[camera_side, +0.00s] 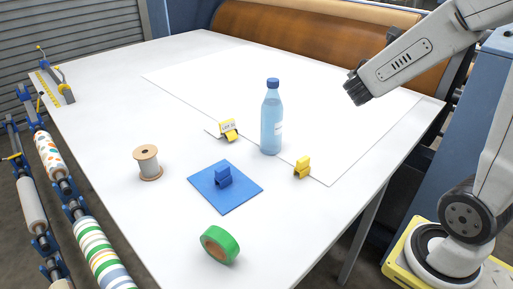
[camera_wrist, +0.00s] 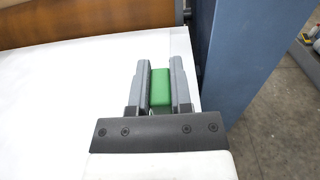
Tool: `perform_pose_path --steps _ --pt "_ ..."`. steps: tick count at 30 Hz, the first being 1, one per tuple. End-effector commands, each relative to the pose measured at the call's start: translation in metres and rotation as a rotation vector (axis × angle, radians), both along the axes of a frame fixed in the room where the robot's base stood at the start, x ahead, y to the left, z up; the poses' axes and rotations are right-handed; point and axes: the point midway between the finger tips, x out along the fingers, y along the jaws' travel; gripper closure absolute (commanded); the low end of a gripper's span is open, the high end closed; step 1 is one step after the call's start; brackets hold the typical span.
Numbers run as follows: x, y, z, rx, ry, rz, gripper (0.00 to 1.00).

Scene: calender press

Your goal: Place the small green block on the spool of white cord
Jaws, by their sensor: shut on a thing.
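The small green block (camera_wrist: 160,88) sits between the fingers of my gripper (camera_wrist: 160,80) in the wrist view, and the fingers are shut on it. In the side view my gripper (camera_side: 354,88) is above the right part of the white table, and the block cannot be made out there. The spool of white cord (camera_side: 148,163) stands upright on the left part of the table, far from my gripper. It has pale wooden ends, and its top looks bare.
A blue bottle (camera_side: 271,118) stands mid-table between my gripper and the spool. A blue mat (camera_side: 242,199) with a blue block (camera_side: 223,176), a yellow block (camera_side: 302,168), a yellow tag clip (camera_side: 229,130) and green tape (camera_side: 234,246) lie nearby. The table's far part is clear.

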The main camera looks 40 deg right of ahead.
Motion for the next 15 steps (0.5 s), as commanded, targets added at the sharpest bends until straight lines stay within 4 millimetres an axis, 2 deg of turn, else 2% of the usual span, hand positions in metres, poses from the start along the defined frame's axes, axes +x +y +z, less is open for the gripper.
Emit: perform_pose_path --steps 7,15 --pt "0.000 0.000 0.027 -0.001 -0.004 0.000 1.00" --pt "0.051 0.024 0.028 0.000 0.001 0.173 1.00"
